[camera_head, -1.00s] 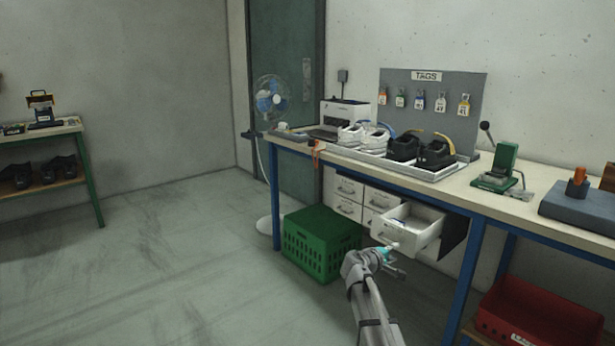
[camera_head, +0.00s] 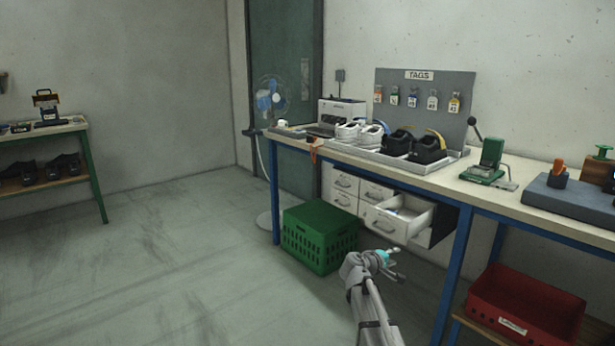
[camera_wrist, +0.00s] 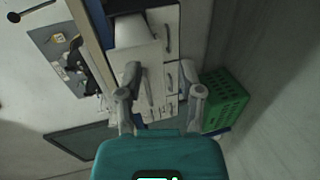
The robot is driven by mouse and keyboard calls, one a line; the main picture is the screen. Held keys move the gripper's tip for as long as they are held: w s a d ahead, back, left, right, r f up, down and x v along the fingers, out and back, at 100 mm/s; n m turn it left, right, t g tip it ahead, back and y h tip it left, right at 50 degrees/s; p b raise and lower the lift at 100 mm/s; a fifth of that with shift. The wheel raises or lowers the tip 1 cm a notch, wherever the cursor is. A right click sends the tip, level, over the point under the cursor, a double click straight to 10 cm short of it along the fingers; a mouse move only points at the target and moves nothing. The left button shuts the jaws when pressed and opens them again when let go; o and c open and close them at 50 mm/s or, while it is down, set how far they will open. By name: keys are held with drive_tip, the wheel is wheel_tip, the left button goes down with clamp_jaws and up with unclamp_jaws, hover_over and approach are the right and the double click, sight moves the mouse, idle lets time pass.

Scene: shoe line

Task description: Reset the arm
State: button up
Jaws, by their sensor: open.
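My gripper (camera_head: 394,263) is in front of the workbench, low, just below the open drawer (camera_head: 395,228) of the white drawer unit. In the wrist view my gripper (camera_wrist: 162,84) shows its two fingers spread apart, with nothing between them. The white drawer unit (camera_wrist: 160,30) and its drawer fronts lie beyond the fingers in that view. My arm reaches up from the bottom of the head view, clear of the bench.
A green crate (camera_head: 318,238) stands on the floor left of my gripper. The workbench (camera_head: 450,181) carries a tray (camera_head: 385,158) of shoes and a green press (camera_head: 488,165). A red bin (camera_head: 525,305) sits at lower right. The floor at left is clear.

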drive_tip(key=s+a+f+m+g+y, duration=0.3)
drive_tip(key=s+f+y, duration=0.1)
drive_tip(key=s, duration=0.6)
drive_tip(key=s+a+f+m+g+y, duration=0.25)
drive_tip(key=s+f+y, duration=0.2)
drive_tip(key=s, duration=0.55)
drive_tip(key=s+a+f+m+g+y, duration=0.25)
drive_tip(key=s+a+f+g, duration=0.2)
drive_tip(key=s, duration=0.55)
wheel_tip(320, 180, up, 35)
drive_tip(key=p, duration=3.6)
drive_tip(key=shift+w+d+t+y, duration=0.15)
drive_tip(key=shift+d+t+y, duration=0.15)
drive_tip(key=shift+r, duration=0.1)
